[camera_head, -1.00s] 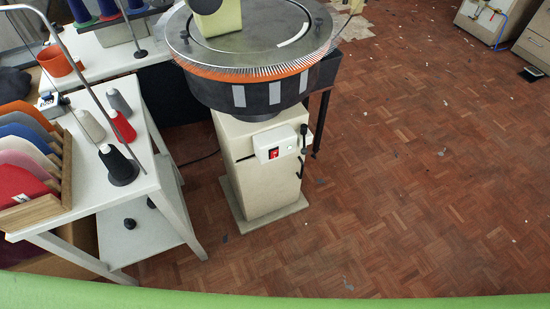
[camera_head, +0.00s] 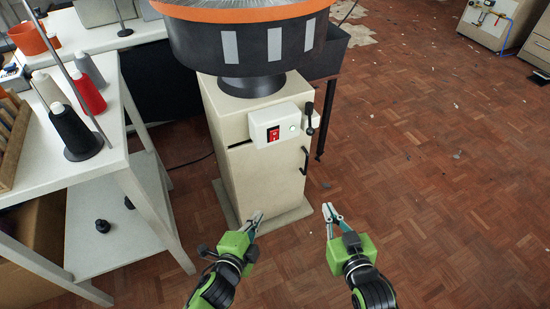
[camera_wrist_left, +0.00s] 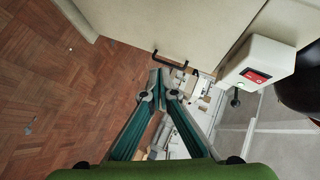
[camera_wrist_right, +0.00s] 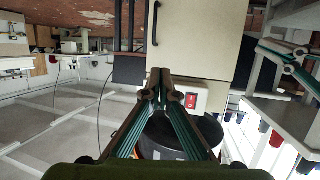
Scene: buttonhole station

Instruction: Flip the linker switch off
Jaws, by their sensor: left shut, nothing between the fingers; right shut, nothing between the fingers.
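The linker is a round dark machine (camera_head: 250,45) with an orange ring on a cream pedestal (camera_head: 265,180). A white switch box on the pedestal's front carries a red rocker switch (camera_head: 273,133) and a small green light (camera_head: 292,127). The red switch also shows in the left wrist view (camera_wrist_left: 256,76) and the right wrist view (camera_wrist_right: 191,101). My left gripper (camera_head: 258,216) is shut and empty, below the box, in front of the pedestal's lower part. My right gripper (camera_head: 328,208) is shut and empty, low and right of the pedestal. Neither touches the switch.
A black lever (camera_head: 309,118) and a black handle (camera_head: 304,160) stick out right of the box. A white table (camera_head: 60,150) with thread cones (camera_head: 75,132) stands at left.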

